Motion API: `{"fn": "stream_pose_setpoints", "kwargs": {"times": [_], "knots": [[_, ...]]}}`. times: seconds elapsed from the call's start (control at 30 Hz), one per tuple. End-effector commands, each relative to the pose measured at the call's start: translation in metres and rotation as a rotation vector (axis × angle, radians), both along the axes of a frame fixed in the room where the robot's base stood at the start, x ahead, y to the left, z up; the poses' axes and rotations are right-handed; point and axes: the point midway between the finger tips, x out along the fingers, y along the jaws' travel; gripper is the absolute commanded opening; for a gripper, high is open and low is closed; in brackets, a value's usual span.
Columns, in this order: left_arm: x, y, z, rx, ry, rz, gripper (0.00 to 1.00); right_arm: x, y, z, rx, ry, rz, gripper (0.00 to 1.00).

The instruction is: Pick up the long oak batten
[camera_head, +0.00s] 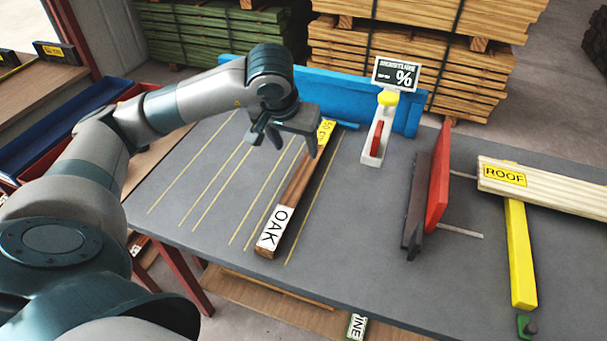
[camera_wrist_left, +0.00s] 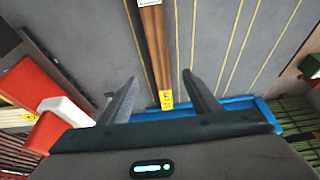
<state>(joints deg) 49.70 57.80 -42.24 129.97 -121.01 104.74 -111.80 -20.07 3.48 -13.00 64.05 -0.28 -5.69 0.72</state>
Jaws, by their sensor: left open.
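The long oak batten (camera_head: 290,195) lies flat on the grey table, a brown strip with a white OAK label at its near end and a yellow label at its far end. My left gripper (camera_head: 286,143) is above the far part of the batten, open and empty. In the left wrist view the batten (camera_wrist_left: 154,45) runs between the two spread fingers of my left gripper (camera_wrist_left: 158,76), with its yellow-labelled end near the palm. The gap in height between fingers and batten is hard to judge. My right gripper is out of view.
Yellow lines mark the grey table (camera_head: 345,235). A white moisture meter (camera_head: 375,145) with a sign (camera_head: 395,74) stands behind, near a blue rail (camera_head: 330,92). Right of the batten are red and dark upright plates (camera_head: 438,180) and a pale ROOF board (camera_head: 550,187) above a yellow bar (camera_head: 520,255).

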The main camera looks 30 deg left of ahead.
Motion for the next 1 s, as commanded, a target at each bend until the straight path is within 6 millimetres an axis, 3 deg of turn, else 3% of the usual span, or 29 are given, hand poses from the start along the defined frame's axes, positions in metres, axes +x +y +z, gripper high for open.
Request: {"fn": "stream_pose_setpoints", "kwargs": {"times": [0.2,0.43,0.6,1.0], "knots": [[0.013,0.003,-0.037,-0.002,0.006,0.001,0.57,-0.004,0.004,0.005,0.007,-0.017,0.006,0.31],[0.027,0.006,-0.068,-0.001,0.003,0.001,0.57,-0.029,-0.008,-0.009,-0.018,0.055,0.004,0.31],[0.031,0.007,-0.078,0.000,0.000,0.000,0.57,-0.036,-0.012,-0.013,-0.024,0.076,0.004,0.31],[0.031,0.007,-0.079,0.000,0.000,0.000,0.57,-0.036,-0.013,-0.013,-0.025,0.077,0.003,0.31]]}}
